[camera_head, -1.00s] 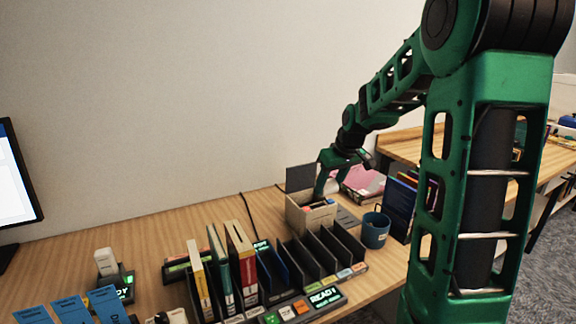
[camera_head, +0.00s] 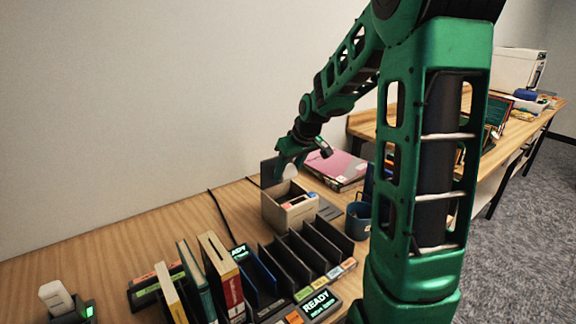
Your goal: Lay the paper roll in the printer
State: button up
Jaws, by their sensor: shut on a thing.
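The printer (camera_head: 289,222) is a beige box on the desk, open at the top, with a dark lid (camera_head: 267,173) standing up at its back. A small blue and red detail shows on its right edge. My gripper (camera_head: 290,172) is just above the back of the printer opening, in front of the lid. It is shut on a white rounded thing, which looks like the paper roll (camera_head: 291,173). The green finger hides part of it. The roll appears above the box rim; I cannot tell whether it touches the printer.
A dark slotted sorter (camera_head: 305,250) with upright books (camera_head: 222,275) stands in front of the printer. A blue mug (camera_head: 358,220) is to the right, partly behind my arm. A pink folder stack (camera_head: 343,168) lies behind.

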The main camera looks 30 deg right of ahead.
jog(key=shift+a+f, duration=0.1)
jog(key=shift+f, duration=4.8)
jog(key=o, duration=1.1)
jog(key=shift+o, duration=0.2)
jog(key=v, duration=1)
jog(key=shift+r, duration=0.3)
jog(key=shift+s, duration=0.15)
jog(key=s+a+r+m+g, duration=0.2)
jog(key=s+m+g, duration=0.1)
jog(key=s, duration=1.4)
jog(key=shift+s+m+h, duration=0.3)
jog(key=shift+h, duration=0.1)
jog(key=s+a+m+g, duration=0.1)
jog(key=s, duration=0.3)
jog(key=s+m, duration=0.1)
jog(key=s, duration=0.4)
jog(key=s+a+m+g, duration=0.1)
jog(key=s, duration=0.3)
jog(key=shift+s+a+f+g+y, duration=0.25)
jog(key=shift+a+f+g+y, duration=0.05)
jog(key=shift+a+y, duration=0.1)
jog(key=shift+c, duration=0.3)
